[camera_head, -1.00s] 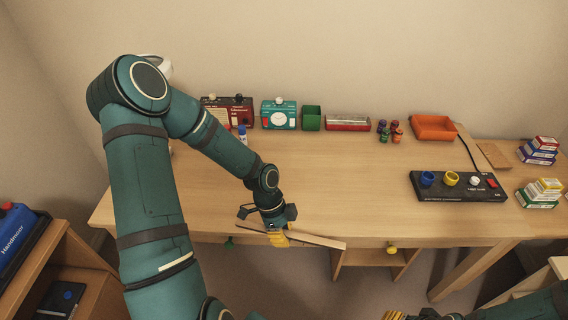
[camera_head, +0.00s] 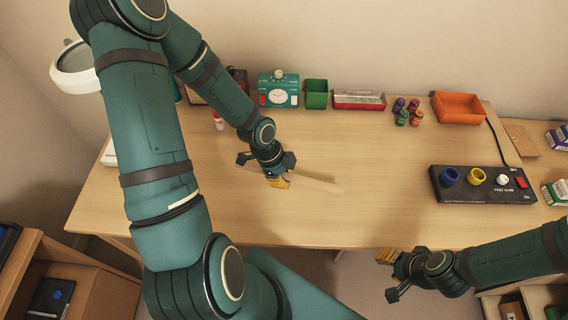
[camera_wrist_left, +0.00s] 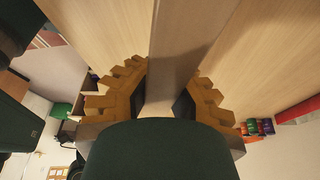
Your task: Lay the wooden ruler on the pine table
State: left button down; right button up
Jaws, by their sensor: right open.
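The wooden ruler (camera_head: 316,184) is a flat pale strip held in my left gripper (camera_head: 279,181) over the front middle of the pale wood table, apparently the pine table (camera_head: 370,145). In the left wrist view the ruler (camera_wrist_left: 183,45) runs between the two yellow-brown finger pads, and the gripper is shut on it. The gripper hides its near end in the head view. Whether the ruler touches the tabletop I cannot tell. My right gripper (camera_head: 390,274) is open and empty in front of the table's edge.
Along the back stand a teal clock box (camera_head: 278,90), a green bin (camera_head: 316,93), a red-and-silver box (camera_head: 359,100), small coloured pieces (camera_head: 407,112) and an orange tray (camera_head: 458,107). A black control panel (camera_head: 482,185) lies at right. The tabletop around the ruler is clear.

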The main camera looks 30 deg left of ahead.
aim_at(287, 194)
pick_arm(q)
jog(key=shift+w+f, duration=0.1)
jog(key=shift+w, duration=0.05)
jog(key=shift+f+b, duration=0.85)
jog(key=shift+b, duration=0.15)
notch_tip(287, 194, down, 3)
jog(key=shift+r+b, duration=0.2)
jog(key=shift+b, duration=1)
jog(key=shift+f+b, duration=0.7)
jog(key=shift+f, duration=0.05)
jog(key=shift+c, duration=1.7)
grip_release()
jog(key=shift+r, duration=0.1)
